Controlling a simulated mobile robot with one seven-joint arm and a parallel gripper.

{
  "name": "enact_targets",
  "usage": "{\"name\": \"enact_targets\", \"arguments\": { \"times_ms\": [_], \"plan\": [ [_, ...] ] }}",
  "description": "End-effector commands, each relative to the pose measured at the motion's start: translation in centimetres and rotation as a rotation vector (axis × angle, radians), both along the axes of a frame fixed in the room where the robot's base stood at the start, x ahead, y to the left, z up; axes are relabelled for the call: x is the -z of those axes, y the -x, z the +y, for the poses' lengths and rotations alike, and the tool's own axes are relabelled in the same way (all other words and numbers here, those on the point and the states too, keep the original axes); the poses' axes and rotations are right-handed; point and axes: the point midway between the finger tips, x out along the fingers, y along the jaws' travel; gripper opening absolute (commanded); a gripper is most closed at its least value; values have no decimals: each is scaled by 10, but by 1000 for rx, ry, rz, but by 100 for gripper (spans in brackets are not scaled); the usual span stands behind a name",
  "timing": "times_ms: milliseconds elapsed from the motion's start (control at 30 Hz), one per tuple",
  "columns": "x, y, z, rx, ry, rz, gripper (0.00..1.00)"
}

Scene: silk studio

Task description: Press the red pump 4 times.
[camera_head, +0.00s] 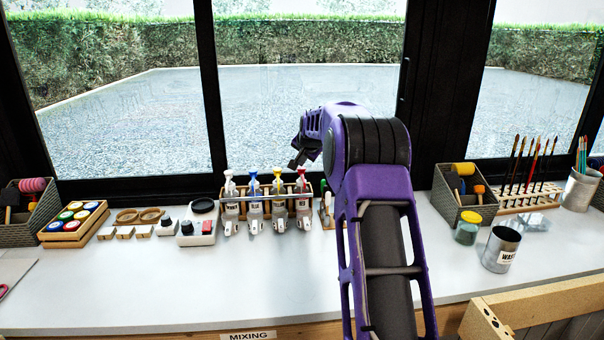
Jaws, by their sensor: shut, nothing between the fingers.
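The red pump (302,187) is the rightmost of a row of pump bottles in a wooden rack on the white counter. Its bottle stands upright with a pale label, and its red top shows. My gripper (293,164) is dark and sits just above and slightly left of the red top, at the end of my purple arm. Its fingers are shut and empty. I cannot tell from this view whether the fingertips touch the pump top.
Beside the red pump stand the yellow pump (278,200), the blue pump (254,205) and the white pump (230,205), close together. A small scale (198,222) is left of the rack. A metal can (501,249) stands at right. The front counter is clear.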

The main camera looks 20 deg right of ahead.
Motion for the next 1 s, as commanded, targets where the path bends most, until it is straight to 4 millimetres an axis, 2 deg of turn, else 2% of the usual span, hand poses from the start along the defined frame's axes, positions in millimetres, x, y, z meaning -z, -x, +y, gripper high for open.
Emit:
{"name": "enact_targets", "arguments": {
  "times_ms": [1000],
  "plan": [
    [14,0,0,0,-1,3,0]
  ]
}}
